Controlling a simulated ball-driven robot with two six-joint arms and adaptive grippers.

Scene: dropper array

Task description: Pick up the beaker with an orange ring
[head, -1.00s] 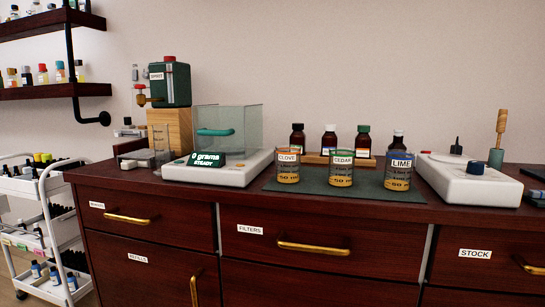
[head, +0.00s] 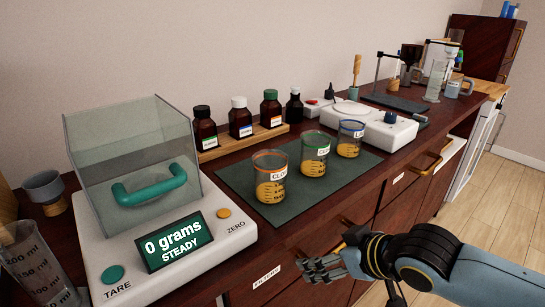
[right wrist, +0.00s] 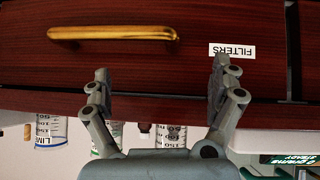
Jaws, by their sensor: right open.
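The beaker with an orange ring (head: 270,177) stands upright on the dark green mat (head: 233,180), at its left side in the head view. It holds amber liquid and has a clove label. The green-ringed cedar beaker (head: 314,153) and blue-ringed lime beaker (head: 350,138) stand to its right. My right gripper (head: 318,268) is open and empty, in front of the drawers, apart from the beaker and lower. The right wrist view is upside down and shows the open fingers (right wrist: 160,72) before the drawer front; a beaker (right wrist: 172,135) shows between them. My left gripper is out of view.
The balance (head: 215,240) with a clear cover stands left of the mat. Bottles (head: 240,122) stand on a wooden strip behind the beakers. A white stirrer plate (head: 370,125) is to the right. Brass drawer handles (head: 355,222) stick out below the counter edge.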

